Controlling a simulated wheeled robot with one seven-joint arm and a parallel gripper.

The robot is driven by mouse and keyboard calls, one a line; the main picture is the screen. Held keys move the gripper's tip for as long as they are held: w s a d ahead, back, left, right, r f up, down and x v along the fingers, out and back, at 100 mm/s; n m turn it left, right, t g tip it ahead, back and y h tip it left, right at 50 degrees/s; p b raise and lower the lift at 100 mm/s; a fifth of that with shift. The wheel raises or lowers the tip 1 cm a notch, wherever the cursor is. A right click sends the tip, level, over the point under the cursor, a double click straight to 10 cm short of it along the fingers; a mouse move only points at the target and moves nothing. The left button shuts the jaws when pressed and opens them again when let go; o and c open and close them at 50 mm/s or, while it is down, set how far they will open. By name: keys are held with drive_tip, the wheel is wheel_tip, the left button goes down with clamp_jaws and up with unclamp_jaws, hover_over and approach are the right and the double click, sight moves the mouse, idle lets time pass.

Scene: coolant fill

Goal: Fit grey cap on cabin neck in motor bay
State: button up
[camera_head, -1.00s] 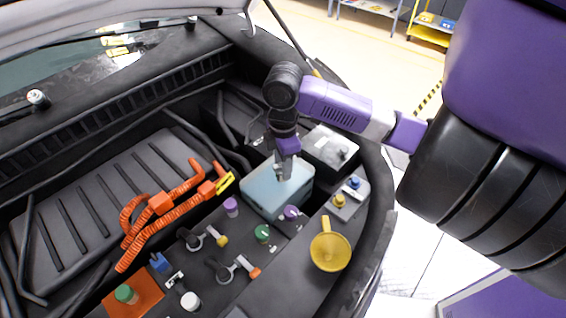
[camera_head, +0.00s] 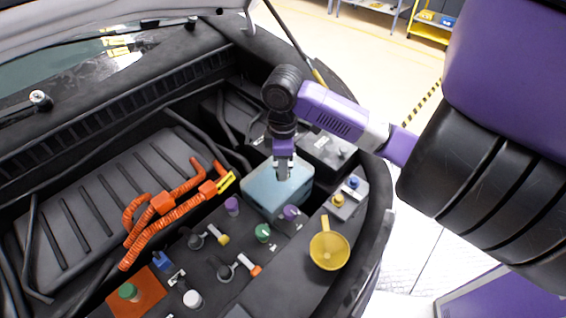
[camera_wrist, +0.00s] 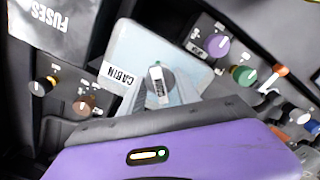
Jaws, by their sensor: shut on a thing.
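My gripper (camera_head: 283,172) is over the pale blue coolant tank in the motor bay and is shut on the grey cap. The tank (camera_head: 262,193) carries a CABIN label in the wrist view (camera_wrist: 122,74). The grey cap (camera_wrist: 158,84) shows in the wrist view between my fingertips, over the tank's top face. The cabin neck is hidden under the cap and fingers, so I cannot tell whether the cap touches it. In the head view the cap is mostly hidden by the fingers.
Purple caps (camera_head: 290,212) and a green cap (camera_head: 263,232) stand beside the tank. A yellow funnel (camera_head: 329,251) is at the front right. The fuse box (camera_head: 326,150) sits behind the tank. Orange cables (camera_head: 165,203) lie on the left.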

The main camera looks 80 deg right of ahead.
drive_tip(key=shift+f, duration=0.1)
idle(0.3)
drive_tip(key=o, duration=1.2)
drive_tip(key=shift+m, duration=0.3)
wheel_tip(320, 180, up, 8)
drive_tip(key=shift+f, duration=0.1)
drive_tip(key=shift+w, duration=0.1)
